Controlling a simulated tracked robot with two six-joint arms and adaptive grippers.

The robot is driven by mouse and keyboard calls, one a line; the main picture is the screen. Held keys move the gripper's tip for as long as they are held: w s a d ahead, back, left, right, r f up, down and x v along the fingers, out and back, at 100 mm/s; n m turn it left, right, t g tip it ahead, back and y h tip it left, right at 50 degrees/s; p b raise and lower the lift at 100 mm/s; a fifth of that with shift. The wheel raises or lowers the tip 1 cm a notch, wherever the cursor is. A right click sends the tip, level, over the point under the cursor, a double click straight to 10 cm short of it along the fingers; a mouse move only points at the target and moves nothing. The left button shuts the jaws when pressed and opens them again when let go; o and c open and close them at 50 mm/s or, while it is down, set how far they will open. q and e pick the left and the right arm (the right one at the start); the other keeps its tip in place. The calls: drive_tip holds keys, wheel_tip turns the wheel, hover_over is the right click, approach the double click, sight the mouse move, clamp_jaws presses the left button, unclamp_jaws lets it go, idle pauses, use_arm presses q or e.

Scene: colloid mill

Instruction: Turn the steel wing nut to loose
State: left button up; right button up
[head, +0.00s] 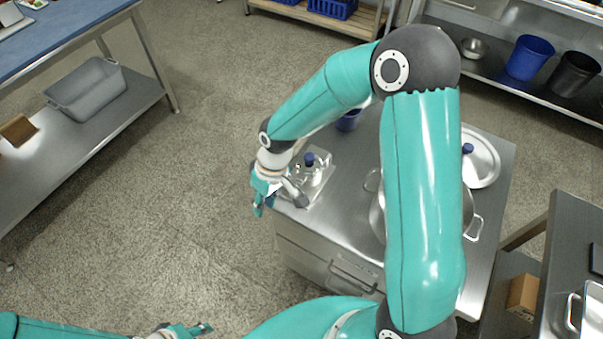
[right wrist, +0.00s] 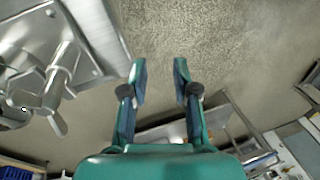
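The colloid mill (head: 312,172), a small steel machine with a blue knob (head: 310,158), stands at the left end of a steel cabinet top. Its shiny steel parts fill the left of the right wrist view, among them a winged steel piece (right wrist: 55,88) that looks like the wing nut; I cannot make it out surely in the head view. My right gripper (head: 264,207) is beside the mill, past the cabinet's left edge. Its fingers (right wrist: 160,70) are apart and empty, clear of the steel piece. My left gripper (head: 204,328) is low at the bottom edge, far from the mill.
A large steel pot (head: 377,212) stands on the cabinet top (head: 335,230), partly hidden by my right arm; a lid (head: 482,165) lies behind. A blue-topped table (head: 60,32) with a grey bin (head: 88,90) underneath is at left. The floor between is clear.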

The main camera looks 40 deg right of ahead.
drive_tip(key=w+d+r+n+h, duration=0.15)
drive_tip(key=d+r, duration=0.35)
drive_tip(key=r, duration=0.6)
wheel_tip(320, 180, up, 10)
drive_tip(key=f+h, duration=0.1)
hover_over(294, 181)
drive_tip(key=f, duration=1)
drive_tip(key=d+f+b, duration=0.1)
drive_tip(key=f, duration=0.5)
drive_tip(key=shift+s, duration=0.4)
clamp_jaws()
